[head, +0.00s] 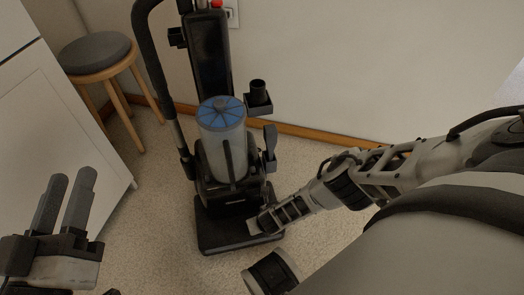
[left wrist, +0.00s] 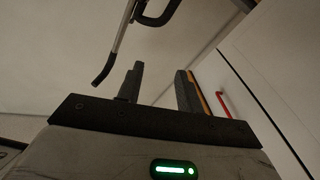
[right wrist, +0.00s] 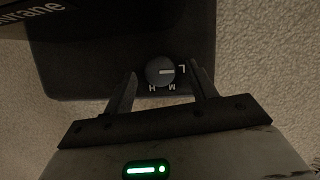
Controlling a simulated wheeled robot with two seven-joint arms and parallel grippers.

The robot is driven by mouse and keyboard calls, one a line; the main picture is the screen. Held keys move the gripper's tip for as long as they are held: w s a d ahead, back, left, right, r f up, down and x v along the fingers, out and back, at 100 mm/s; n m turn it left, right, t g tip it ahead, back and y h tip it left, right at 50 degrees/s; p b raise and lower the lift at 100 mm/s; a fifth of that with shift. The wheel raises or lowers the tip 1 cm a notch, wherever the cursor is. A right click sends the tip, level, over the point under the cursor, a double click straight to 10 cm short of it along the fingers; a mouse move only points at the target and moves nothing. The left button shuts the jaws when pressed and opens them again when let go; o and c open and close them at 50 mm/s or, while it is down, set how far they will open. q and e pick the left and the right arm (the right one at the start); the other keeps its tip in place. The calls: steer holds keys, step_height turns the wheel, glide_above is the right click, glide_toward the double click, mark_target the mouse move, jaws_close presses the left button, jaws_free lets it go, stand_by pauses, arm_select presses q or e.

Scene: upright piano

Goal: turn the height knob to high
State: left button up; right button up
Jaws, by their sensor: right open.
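The height knob (right wrist: 160,71) is a small round grey dial on the black vacuum base (right wrist: 85,72) in the right wrist view. Its white mark points right, towards the letter L; M and H are printed along its lower side. My right gripper (right wrist: 163,70) is open, with one fingertip on each side of the knob; I cannot tell whether they touch it. In the head view the right gripper (head: 258,226) is down at the vacuum base (head: 222,234), and the knob is hidden or too small to make out. My left gripper (head: 72,188) is open and empty at the lower left.
The upright vacuum (head: 226,150), with a blue-topped clear canister, stands near the wall. A stool (head: 97,54) stands behind it at left, and a white cabinet (head: 62,105) is beside my left gripper. Carpet around the vacuum's front is clear.

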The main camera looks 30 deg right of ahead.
steer(key=shift+w+f, duration=0.15)
steer(key=shift+f, duration=0.25)
steer(key=c, duration=1)
arm_select(q)
steer(key=shift+w+a+r+m+t+h, duration=0.15)
steer(key=shift+w+r+m+h, duration=0.1)
steer(key=shift+r+m, duration=0.15)
steer(key=shift+w+d+r+m+t+h, duration=0.1)
steer(key=shift+r+m+t+h, duration=0.05)
steer(key=shift+r+m+h, duration=0.2)
